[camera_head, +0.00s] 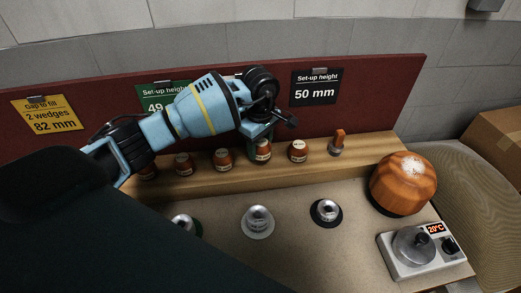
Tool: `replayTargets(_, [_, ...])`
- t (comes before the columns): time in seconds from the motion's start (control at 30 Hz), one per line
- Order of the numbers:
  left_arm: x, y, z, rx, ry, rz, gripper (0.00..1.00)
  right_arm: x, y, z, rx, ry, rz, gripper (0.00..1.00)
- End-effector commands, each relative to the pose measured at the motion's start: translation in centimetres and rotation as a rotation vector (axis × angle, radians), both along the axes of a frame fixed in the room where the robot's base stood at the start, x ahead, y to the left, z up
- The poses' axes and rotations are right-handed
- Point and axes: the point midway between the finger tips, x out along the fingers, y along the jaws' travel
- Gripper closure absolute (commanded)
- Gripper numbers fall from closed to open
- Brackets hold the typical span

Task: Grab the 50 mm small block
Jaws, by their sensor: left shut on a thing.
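Several small reddish-brown blocks with pale labels stand in a row on the wooden ledge at the back. My left gripper (262,139) points down over this row and is shut on one small block (263,152). I cannot read its label or tell whether it touches the ledge. Another small block (298,151) stands just to its right. More small blocks (222,160) stand to its left, including one further along (184,165). A black sign (315,88) on the red board reads "Set-up height 50 mm". My right gripper is not in view.
An orange, wood-like dome (403,184) stands at the right, behind a heater (425,250) reading 20°C. Round metal-topped pieces (258,220) sit on the table, one on a dark base (326,211). A yellow sign (48,115) reads 82 mm.

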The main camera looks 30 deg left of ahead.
Motion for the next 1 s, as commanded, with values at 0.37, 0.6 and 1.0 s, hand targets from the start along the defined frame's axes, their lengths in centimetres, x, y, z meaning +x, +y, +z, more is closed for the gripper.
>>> replayTargets(0.37, [-5.7,-2.9,1.5,0.001,-0.001,-0.005,0.74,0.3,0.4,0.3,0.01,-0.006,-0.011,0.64])
replayTargets(0.6, [-10.3,-5.3,2.0,0.0,0.0,-0.005,0.74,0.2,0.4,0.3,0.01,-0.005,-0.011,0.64])
replayTargets(1.0, [-14.1,-7.3,2.4,0.0,0.0,0.0,0.74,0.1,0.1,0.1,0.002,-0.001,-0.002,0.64])
